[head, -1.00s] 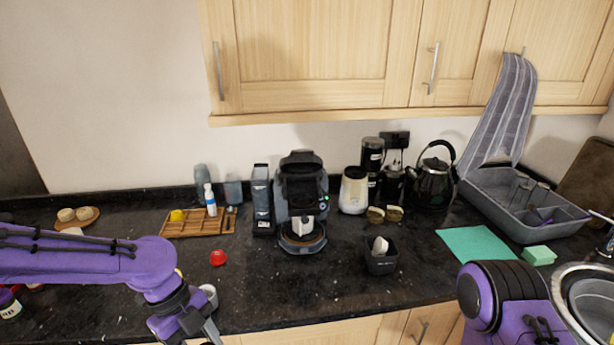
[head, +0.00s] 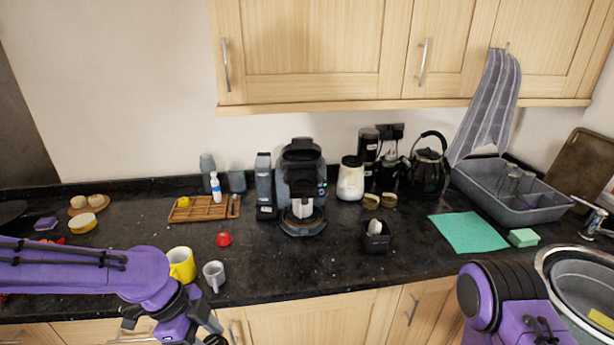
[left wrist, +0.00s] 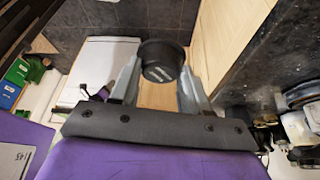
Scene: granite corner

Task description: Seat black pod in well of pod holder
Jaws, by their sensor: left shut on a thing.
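My left gripper (left wrist: 160,80) is shut on the black pod (left wrist: 160,62), a dark round cup with pale print on its face, held between the two fingers in the left wrist view. In the head view this gripper (head: 205,335) is at the bottom edge, low in front of the counter, mostly cut off. A dark coffee machine (head: 301,160) stands at the back middle of the counter with a white piece (head: 303,208) under its head. I cannot make out the pod holder or its well for certain. My right gripper is out of view.
A yellow mug (head: 181,265) and a grey mug (head: 214,274) stand near the front edge, close to my left arm. A red item (head: 224,240), a wooden tray (head: 198,210) and a black bin (head: 376,243) are on the counter (head: 310,265). The front middle is clear.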

